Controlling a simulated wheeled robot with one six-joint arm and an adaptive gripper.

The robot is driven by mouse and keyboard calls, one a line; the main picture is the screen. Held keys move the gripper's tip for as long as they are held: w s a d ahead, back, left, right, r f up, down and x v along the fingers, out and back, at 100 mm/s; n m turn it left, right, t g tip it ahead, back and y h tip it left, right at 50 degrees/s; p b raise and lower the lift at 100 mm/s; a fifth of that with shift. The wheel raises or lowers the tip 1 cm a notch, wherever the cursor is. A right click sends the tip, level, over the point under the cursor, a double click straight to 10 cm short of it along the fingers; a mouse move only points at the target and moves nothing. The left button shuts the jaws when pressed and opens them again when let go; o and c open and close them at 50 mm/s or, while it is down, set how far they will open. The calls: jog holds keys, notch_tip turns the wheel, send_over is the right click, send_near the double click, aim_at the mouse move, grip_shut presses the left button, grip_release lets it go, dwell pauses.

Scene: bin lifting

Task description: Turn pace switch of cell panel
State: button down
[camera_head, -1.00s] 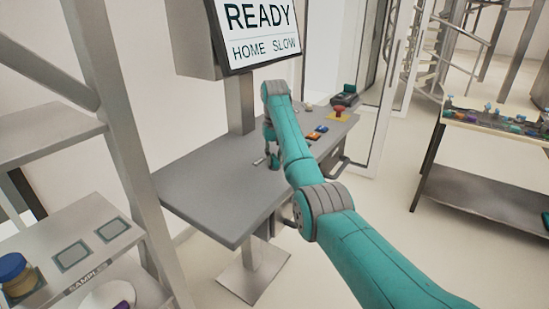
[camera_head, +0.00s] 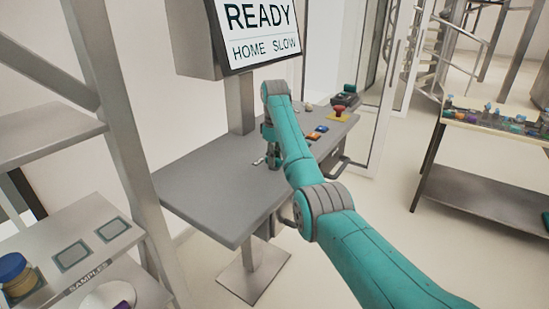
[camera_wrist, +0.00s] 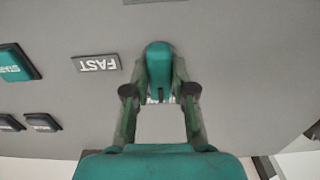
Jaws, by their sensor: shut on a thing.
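The pace switch (camera_wrist: 158,62) is a teal knob on the grey cell panel (camera_wrist: 245,60) in the wrist view. My gripper (camera_wrist: 159,92) is shut on this knob, with one finger on each side. A label reading FAST (camera_wrist: 97,63) is upside down in this view, left of the knob. A second label (camera_wrist: 145,1) is cut off at the top edge. In the head view my gripper (camera_head: 272,162) is low over the grey console (camera_head: 215,195), and my arm partly hides it. The screen (camera_head: 258,35) reads READY, HOME and SLOW.
A teal START button (camera_wrist: 15,62) and two small dark buttons (camera_wrist: 42,122) lie left of the knob in the wrist view. A red emergency button (camera_head: 339,112) is at the console's far end. A shelf (camera_head: 75,245) stands left, and a parts table (camera_head: 490,120) right.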

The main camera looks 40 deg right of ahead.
dwell(0.4)
jog(key=c, duration=1)
grip_release()
jog(key=shift+o, duration=0.2)
